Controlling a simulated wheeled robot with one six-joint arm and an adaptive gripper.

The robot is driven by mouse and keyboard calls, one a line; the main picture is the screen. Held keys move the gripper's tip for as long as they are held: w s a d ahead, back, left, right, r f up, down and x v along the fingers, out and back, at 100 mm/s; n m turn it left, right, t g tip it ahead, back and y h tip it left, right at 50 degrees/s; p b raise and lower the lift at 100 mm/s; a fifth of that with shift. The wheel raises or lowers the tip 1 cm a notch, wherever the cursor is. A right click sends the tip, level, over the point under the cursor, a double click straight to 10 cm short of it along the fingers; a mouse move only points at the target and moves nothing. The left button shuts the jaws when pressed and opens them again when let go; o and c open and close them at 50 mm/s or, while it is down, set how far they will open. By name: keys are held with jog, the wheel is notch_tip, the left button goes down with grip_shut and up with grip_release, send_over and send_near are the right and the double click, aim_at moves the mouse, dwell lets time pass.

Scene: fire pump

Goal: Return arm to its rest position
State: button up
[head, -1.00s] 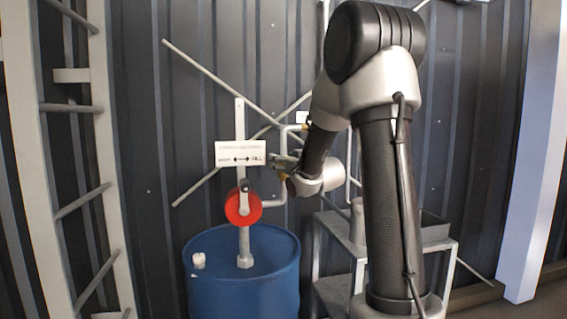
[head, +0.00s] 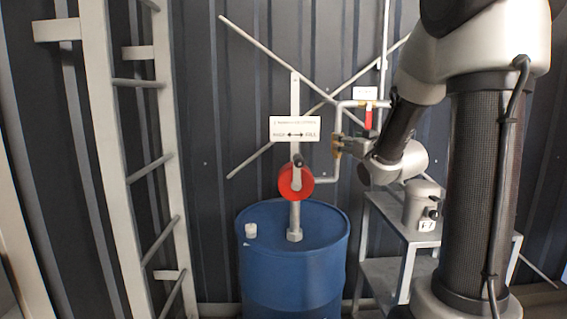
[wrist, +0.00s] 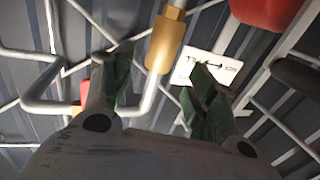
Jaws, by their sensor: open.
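My gripper (head: 347,146) is open and empty, raised beside the white pipe (head: 334,165) to the right of the red pump (head: 296,182). In the wrist view, the two green-padded fingers of my gripper (wrist: 158,78) stand apart with nothing between them. A brass fitting (wrist: 166,40) on the pipe is seen just beyond the fingers; I cannot tell whether a finger touches it. My arm runs from the right side of the head view, bent at the elbow.
The pump stands on a blue drum (head: 292,265). A sign (head: 295,129) hangs above it. A red lever (head: 368,119) is on the pipe behind my arm. A ladder (head: 125,160) is at left.

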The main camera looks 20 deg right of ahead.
jog(key=s+d+f+m+g+h, duration=0.1)
jog(key=s+d+f+g, duration=0.2)
jog(key=f, duration=0.4)
jog(key=s+f+g+h, duration=0.1)
jog(key=s+f+g, duration=0.35)
jog(key=f, duration=0.25)
jog(key=s+a+f+g, duration=0.2)
jog(key=s+g, duration=0.3)
jog(key=s, duration=0.4)
jog(key=s+a+r+y, duration=0.1)
jog(key=s+a+r, duration=0.2)
jog(key=s+a, duration=0.2)
jog(key=s+a+r+n+g+y, duration=0.1)
jog(key=s+a+r, duration=0.2)
jog(key=s+a, duration=0.3)
jog(key=s, duration=0.5)
jog(key=shift+s+r, duration=0.15)
jog(key=shift+s, duration=0.05)
dwell(0.4)
